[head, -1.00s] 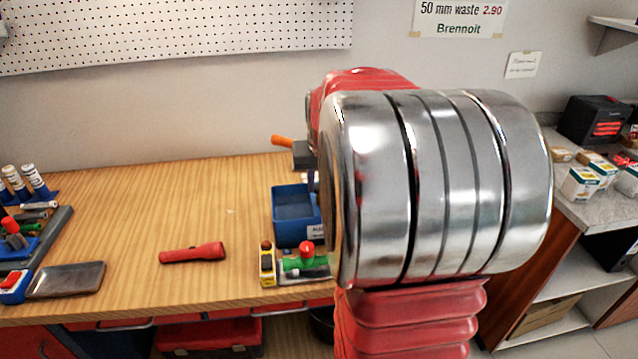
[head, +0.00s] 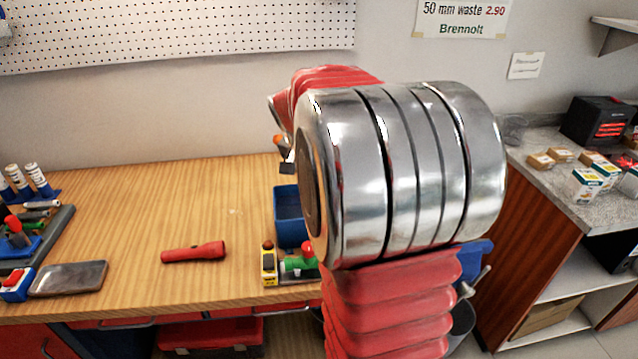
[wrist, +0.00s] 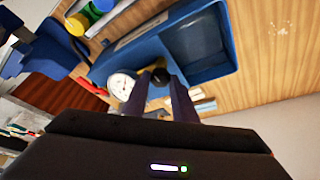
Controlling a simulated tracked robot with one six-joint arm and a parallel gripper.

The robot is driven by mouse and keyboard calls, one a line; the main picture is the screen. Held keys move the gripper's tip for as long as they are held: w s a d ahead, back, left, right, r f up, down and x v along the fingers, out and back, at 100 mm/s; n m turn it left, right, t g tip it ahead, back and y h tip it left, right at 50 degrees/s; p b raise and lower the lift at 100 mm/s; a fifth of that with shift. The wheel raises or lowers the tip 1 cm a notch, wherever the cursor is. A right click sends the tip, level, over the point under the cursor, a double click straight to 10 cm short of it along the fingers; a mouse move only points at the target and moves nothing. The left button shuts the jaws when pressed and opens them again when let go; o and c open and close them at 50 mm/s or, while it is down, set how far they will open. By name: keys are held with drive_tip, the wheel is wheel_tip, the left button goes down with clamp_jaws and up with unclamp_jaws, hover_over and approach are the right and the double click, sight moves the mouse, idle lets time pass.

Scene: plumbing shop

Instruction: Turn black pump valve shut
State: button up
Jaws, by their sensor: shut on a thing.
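The pump is a blue trough (wrist: 232,72) with a white round gauge (wrist: 122,85) beside it in the wrist view. The black pump valve (wrist: 160,75) is a dark round knob next to the gauge. My gripper (wrist: 158,88) has its two dark fingers on either side of this knob and is shut on it. The fingers hide part of the knob, so I cannot tell how far it is turned. In the head view the blue trough (head: 288,218) shows to the left of my arm, which hides the gauge, the valve and my gripper.
A red flashlight (head: 194,252) lies on the wooden bench (head: 130,220). A yellow item (head: 269,265) and a green-and-red valve (head: 300,260) stand near the front edge. The bench middle is mostly clear.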

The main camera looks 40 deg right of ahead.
drive_tip(key=shift+w+a+m, duration=0.2)
drive_tip(key=shift+m, duration=0.4)
drive_tip(key=o, duration=0.8)
drive_tip(key=shift+o, duration=1.2)
drive_tip(key=shift+d, duration=0.1)
drive_tip(key=w+v, duration=0.1)
drive_tip(key=v, duration=1.2)
drive_tip(key=shift+s+r, duration=0.3)
